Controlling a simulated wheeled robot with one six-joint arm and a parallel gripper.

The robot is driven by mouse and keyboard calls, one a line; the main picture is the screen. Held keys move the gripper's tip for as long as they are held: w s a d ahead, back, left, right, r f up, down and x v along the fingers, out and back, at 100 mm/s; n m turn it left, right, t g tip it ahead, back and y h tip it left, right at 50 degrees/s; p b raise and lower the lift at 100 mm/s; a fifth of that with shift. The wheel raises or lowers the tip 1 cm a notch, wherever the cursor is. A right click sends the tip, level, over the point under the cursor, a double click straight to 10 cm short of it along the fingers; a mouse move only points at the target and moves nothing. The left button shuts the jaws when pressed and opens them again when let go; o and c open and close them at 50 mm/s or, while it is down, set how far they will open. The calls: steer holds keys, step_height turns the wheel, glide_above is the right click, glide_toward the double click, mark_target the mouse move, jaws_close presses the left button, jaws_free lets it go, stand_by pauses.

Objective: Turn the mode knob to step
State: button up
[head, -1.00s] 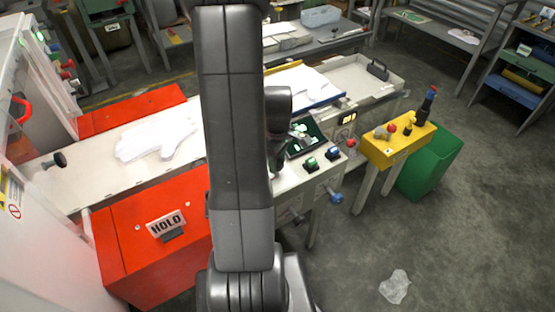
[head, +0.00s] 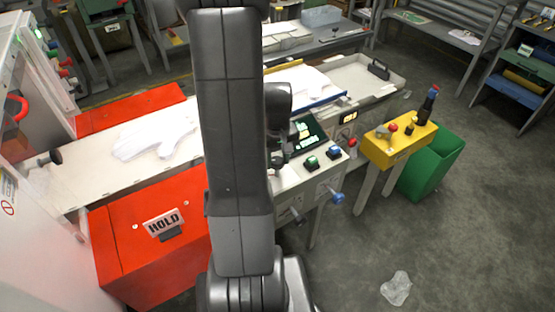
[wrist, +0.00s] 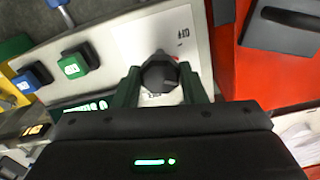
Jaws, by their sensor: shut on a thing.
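The mode knob (wrist: 159,72) is a dark faceted knob on a white label plate (wrist: 185,45) in the wrist view. My gripper (wrist: 160,80) has its two green fingers on either side of the knob and is shut on it. Small dark print shows on the plate above and below the knob, too small to read. The knob's pointer direction cannot be told. In the head view my arm hides the knob, and only part of my gripper (head: 278,157) shows beside the panel's screen.
Green (wrist: 72,66) and blue (wrist: 26,82) push buttons sit left of the knob. A lit screen (head: 308,131) is close by. A yellow box (head: 398,147) stands to the right.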

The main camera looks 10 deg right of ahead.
mark_target(277, 161)
steer(key=shift+m, duration=2)
steer(key=o, duration=1)
step_height(277, 161, up, 14)
steer(key=shift+f, duration=0.1)
